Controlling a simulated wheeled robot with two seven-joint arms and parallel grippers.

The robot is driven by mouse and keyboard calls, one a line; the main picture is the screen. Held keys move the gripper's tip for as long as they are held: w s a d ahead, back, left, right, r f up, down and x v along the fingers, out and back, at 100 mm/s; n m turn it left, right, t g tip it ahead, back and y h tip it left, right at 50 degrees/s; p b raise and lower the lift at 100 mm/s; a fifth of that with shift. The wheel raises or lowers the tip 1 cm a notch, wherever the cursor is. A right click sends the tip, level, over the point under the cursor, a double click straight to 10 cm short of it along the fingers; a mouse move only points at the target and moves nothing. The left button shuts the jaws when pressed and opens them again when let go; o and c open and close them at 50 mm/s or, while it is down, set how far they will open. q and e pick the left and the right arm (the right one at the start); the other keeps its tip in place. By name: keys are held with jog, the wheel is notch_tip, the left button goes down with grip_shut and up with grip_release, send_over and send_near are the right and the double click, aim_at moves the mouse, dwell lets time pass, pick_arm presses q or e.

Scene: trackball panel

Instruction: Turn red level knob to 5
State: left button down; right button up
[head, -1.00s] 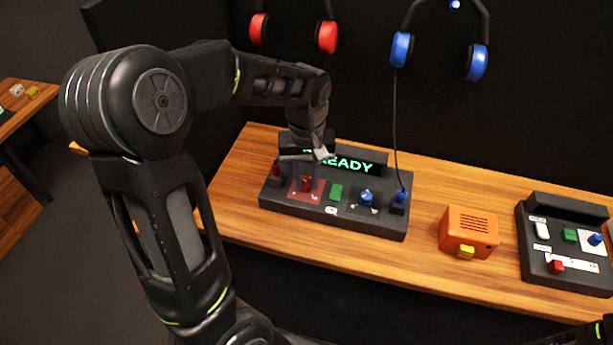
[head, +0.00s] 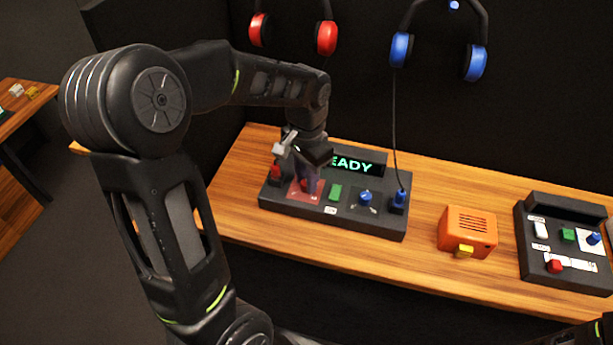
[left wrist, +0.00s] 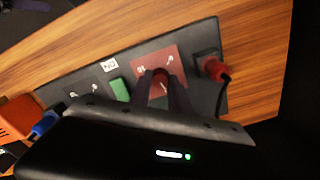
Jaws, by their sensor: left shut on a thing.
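The red level knob (left wrist: 161,76) sits on a red square plate (head: 295,195) at the left part of a dark panel (head: 372,224) with a display reading "READY", partly covered by my arm. My left gripper (head: 308,184) points down over this plate. In the left wrist view its two fingers (left wrist: 161,90) stand on both sides of the knob, shut on it. The marks on the plate are too small to read. My right gripper is not clearly in view; only a dark piece of my arm shows at the lower right edge.
On the panel are a red plug (head: 275,172), a green button (head: 336,192), a blue knob (head: 366,198) and a blue plug (head: 399,197) with a cable. An orange box (head: 468,231) and a second panel (head: 535,262) stand to the right. Red and blue headphones (head: 400,50) hang behind.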

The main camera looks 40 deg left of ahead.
pick_arm(q)
jog(key=shift+m, duration=1.1)
jog(key=c, duration=1.2)
grip_release()
notch_tip(320, 180, up, 8)
jog(key=shift+f, duration=0.1)
